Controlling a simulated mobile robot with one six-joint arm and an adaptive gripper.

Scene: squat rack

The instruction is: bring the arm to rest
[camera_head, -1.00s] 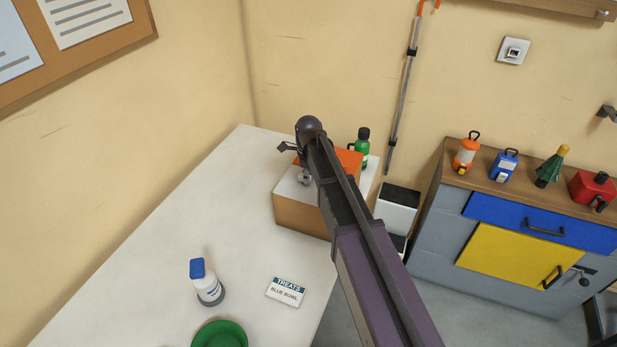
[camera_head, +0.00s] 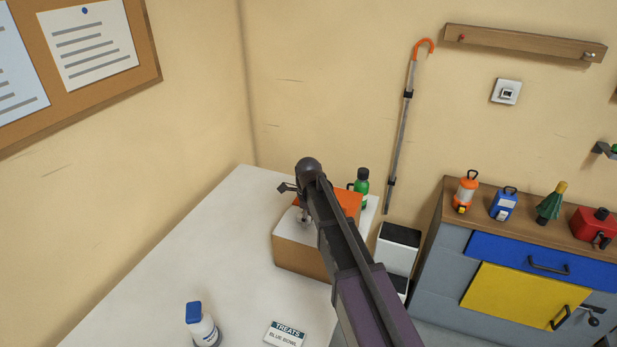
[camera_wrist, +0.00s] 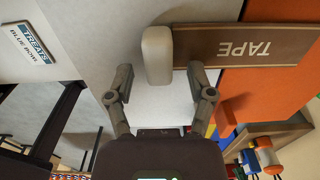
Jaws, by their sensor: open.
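My arm reaches across the head view toward the far end of the white table (camera_head: 165,265). My gripper (camera_wrist: 160,85) shows in the wrist view with its two fingers spread apart, open. A pale rounded block-like thing (camera_wrist: 157,55) shows just beyond the fingertips, and nothing is visibly held between them. A brown sign reading TAPE (camera_wrist: 245,46) lies beyond the fingers. In the head view the gripper is mostly hidden behind my arm, above a brown box with a white top (camera_head: 300,255).
An orange surface (camera_head: 347,203) and a green bottle (camera_head: 361,186) are by the box. The table's left part is clear.

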